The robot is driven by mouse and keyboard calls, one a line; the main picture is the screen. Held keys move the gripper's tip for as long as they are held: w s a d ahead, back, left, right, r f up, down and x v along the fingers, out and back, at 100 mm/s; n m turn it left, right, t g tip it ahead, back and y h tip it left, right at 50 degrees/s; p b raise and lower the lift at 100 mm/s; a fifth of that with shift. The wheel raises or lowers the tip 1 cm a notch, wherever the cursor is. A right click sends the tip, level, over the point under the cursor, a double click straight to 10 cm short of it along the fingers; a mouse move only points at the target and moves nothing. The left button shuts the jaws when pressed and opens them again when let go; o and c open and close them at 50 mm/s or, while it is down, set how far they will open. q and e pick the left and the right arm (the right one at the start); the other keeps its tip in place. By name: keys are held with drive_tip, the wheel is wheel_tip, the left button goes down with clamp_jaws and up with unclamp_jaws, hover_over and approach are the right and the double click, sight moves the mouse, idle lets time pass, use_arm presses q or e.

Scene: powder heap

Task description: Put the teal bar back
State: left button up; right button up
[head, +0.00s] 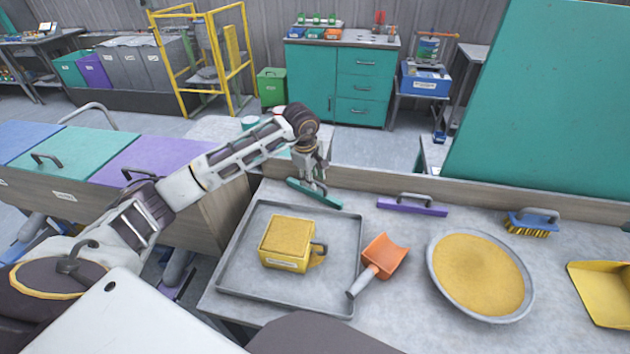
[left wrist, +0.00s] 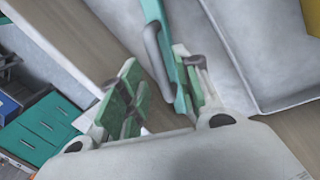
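The teal bar (head: 315,194) with a grey handle lies at the back of the table, just behind the tray. My left gripper (head: 312,178) is right above it, pointing down. In the left wrist view the fingers of my left gripper (left wrist: 160,75) stand apart. The teal bar (left wrist: 153,12) and its grey handle (left wrist: 153,52) reach into the gap between them, nearer the right finger. The right finger partly hides the bar. I cannot tell whether a finger touches it. My right gripper is not in view.
A grey tray (head: 238,267) holds a yellow powder-filled box (head: 287,240). An orange scoop (head: 384,255), a round pan of powder (head: 480,272), a purple bar (head: 411,206), a blue brush (head: 532,222) and a yellow dustpan (head: 605,288) are to the right. A low ledge (head: 470,188) runs behind.

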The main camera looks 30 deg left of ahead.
use_arm(q)
drive_tip(key=v, duration=0.9)
drive_tip(key=shift+r, duration=0.2)
idle(0.6)
